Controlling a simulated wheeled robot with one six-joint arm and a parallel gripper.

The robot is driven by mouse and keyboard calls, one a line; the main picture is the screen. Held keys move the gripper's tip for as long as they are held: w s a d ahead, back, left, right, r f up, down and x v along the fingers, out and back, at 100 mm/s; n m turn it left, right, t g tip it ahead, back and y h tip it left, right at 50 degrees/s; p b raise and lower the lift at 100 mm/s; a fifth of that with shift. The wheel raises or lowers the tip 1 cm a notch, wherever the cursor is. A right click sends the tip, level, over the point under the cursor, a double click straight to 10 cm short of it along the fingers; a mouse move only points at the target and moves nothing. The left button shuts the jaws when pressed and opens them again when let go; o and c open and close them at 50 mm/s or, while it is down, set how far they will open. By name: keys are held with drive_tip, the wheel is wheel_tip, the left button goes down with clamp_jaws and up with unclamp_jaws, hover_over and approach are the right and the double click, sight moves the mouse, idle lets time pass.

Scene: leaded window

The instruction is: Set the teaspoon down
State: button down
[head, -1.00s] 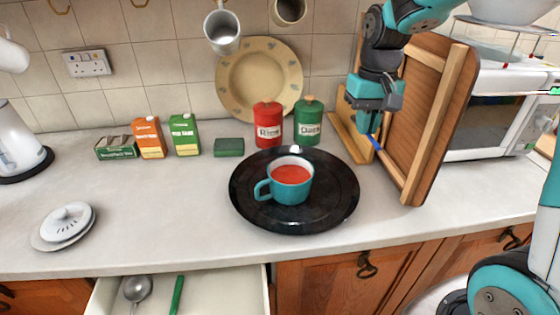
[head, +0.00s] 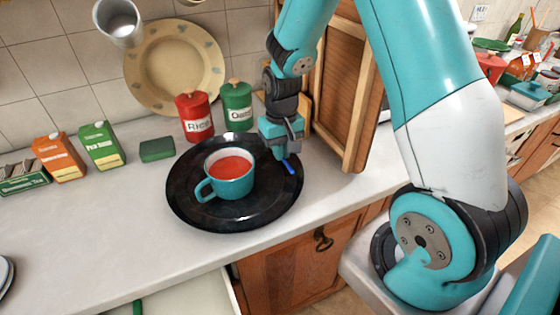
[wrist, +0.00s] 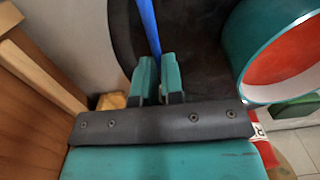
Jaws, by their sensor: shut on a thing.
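My gripper (head: 287,158) is low over the right side of the round black tray (head: 205,221), to the right of the teal mug (head: 234,188) of red liquid. It is shut on a thin blue handle, which I take for the teaspoon (head: 290,167). In the wrist view the blue handle (wrist: 148,25) runs up from between the two fingertips (wrist: 158,80), with the dark tray behind it and the mug (wrist: 240,50) close on the right. The spoon's bowl is not visible. I cannot tell whether the spoon touches the tray.
Red (head: 195,115) and green (head: 237,106) canisters and a beige plate (head: 150,80) stand behind the tray. A wooden panel (head: 342,90) leans upright just right of my gripper. An open drawer (head: 190,298) is below.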

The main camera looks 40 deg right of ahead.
sight(281, 171)
drive_tip(key=shift+f, duration=2.2)
drive_tip(key=shift+f, duration=0.2)
drive_tip(key=c, duration=1.5)
unclamp_jaws()
drive_tip(key=shift+r, duration=0.15)
